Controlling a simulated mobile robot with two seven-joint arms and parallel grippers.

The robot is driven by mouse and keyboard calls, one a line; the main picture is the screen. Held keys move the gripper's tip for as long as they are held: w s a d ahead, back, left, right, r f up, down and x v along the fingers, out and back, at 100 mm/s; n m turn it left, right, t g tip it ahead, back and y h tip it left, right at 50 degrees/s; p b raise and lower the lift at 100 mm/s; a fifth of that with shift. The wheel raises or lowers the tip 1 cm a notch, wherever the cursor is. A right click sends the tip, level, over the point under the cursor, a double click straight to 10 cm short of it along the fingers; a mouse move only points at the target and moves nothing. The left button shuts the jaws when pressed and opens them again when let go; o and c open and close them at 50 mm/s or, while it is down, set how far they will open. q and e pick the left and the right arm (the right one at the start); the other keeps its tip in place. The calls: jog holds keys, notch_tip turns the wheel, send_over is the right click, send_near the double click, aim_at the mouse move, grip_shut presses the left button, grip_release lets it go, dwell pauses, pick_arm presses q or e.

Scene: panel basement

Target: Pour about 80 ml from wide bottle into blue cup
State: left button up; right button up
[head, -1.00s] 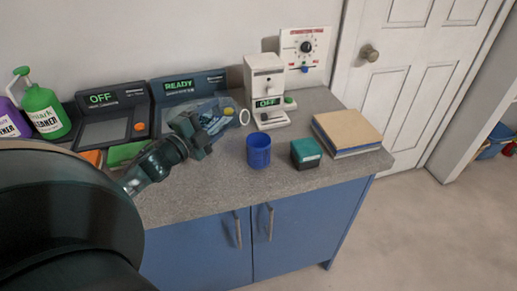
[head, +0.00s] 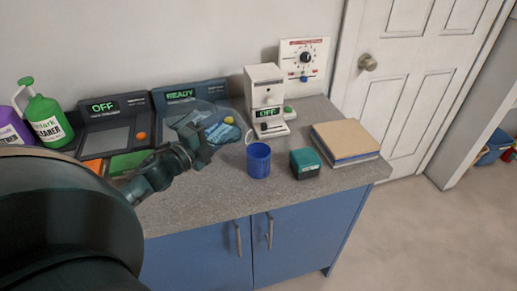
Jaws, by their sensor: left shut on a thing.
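The blue cup (head: 258,161) stands upright on the grey counter, right of my left gripper. My left gripper (head: 203,142) is shut on a clear, bluish see-through wide bottle (head: 222,132), held tilted with its mouth to the right. The pale ring of the bottle's mouth (head: 248,136) shows beside the upper left of the cup's rim; whether it is over the cup I cannot tell. No stream of liquid can be made out, and the cup's inside is too small to read. My right gripper is not in view.
A teal-lidded box (head: 305,163) stands just right of the cup, with a book stack (head: 345,140) beyond. A white machine (head: 266,100) stands behind the cup. Two dark devices (head: 115,122) and a green cleaner bottle (head: 46,118) are at the left. The counter's front is clear.

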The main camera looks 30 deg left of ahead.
pick_arm(q)
jog(key=shift+d+r+m+p, duration=0.1)
jog(key=shift+r+m+p, duration=0.2)
jog(key=shift+r+p, duration=0.05)
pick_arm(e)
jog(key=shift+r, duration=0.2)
pick_arm(q)
jog(key=shift+r+m, duration=0.2)
jog(key=shift+m, duration=0.1)
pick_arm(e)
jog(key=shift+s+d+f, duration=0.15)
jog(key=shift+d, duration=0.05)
pick_arm(q)
jog(key=shift+r+p, duration=0.1)
jog(key=shift+p, duration=0.35)
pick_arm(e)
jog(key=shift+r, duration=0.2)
pick_arm(q)
jog(key=shift+a+r, duration=0.15)
jog(key=shift+a, duration=0.15)
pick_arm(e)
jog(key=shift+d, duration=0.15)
